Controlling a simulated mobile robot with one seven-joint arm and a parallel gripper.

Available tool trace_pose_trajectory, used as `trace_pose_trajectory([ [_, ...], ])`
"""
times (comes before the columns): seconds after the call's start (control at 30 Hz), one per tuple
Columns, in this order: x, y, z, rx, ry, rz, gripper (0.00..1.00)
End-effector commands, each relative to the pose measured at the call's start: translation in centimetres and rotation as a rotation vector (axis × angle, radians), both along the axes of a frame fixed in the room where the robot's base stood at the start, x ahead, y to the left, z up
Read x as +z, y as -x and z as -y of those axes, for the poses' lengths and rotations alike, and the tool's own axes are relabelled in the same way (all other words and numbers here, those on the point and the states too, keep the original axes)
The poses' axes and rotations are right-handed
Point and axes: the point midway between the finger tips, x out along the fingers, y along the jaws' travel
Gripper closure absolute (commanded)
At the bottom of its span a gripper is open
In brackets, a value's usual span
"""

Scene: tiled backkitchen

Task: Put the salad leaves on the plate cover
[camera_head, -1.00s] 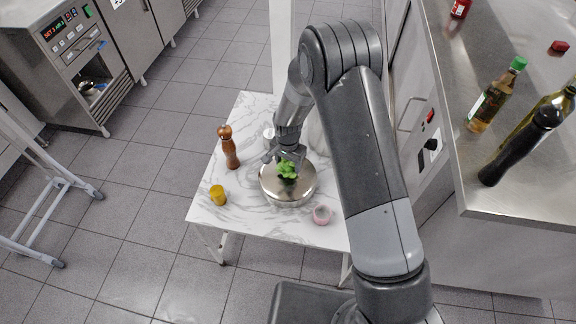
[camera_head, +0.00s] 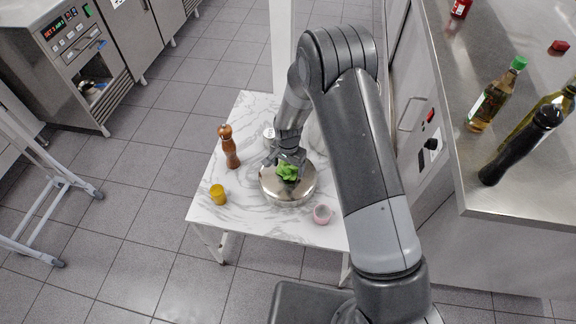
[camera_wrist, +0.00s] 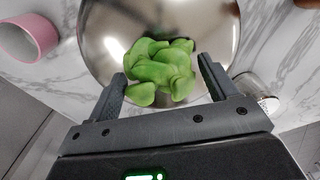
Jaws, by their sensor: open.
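The green salad leaves (camera_head: 288,171) rest on top of the shiny domed metal plate cover (camera_head: 284,194) on the marble table. In the wrist view the leaves (camera_wrist: 160,72) lie in a bunch on the cover (camera_wrist: 110,22). My gripper (camera_head: 288,158) is just above the cover at the leaves. In the wrist view my gripper (camera_wrist: 164,72) is open, with one finger on each side of the leaves and a gap visible on both sides. The underside of the leaves is hidden.
A steel counter with bottles (camera_head: 495,95) is on the right.

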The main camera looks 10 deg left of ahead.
Motion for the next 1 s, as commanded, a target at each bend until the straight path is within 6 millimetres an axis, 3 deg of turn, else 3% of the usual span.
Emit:
trace_pose_trajectory([
  [0.17, 1.4, -0.1, 0.0, 0.0, -0.001, 0.001, 0.22],
  [0.5, 8.1, -0.1, 0.0, 0.0, -0.002, 0.004, 0.22],
  [0.7, 11.1, -0.1, 0.0, 0.0, -0.001, 0.003, 0.22],
  [1.0, 12.3, 0.0, 0.0, 0.0, 0.0, 0.0, 0.22],
])
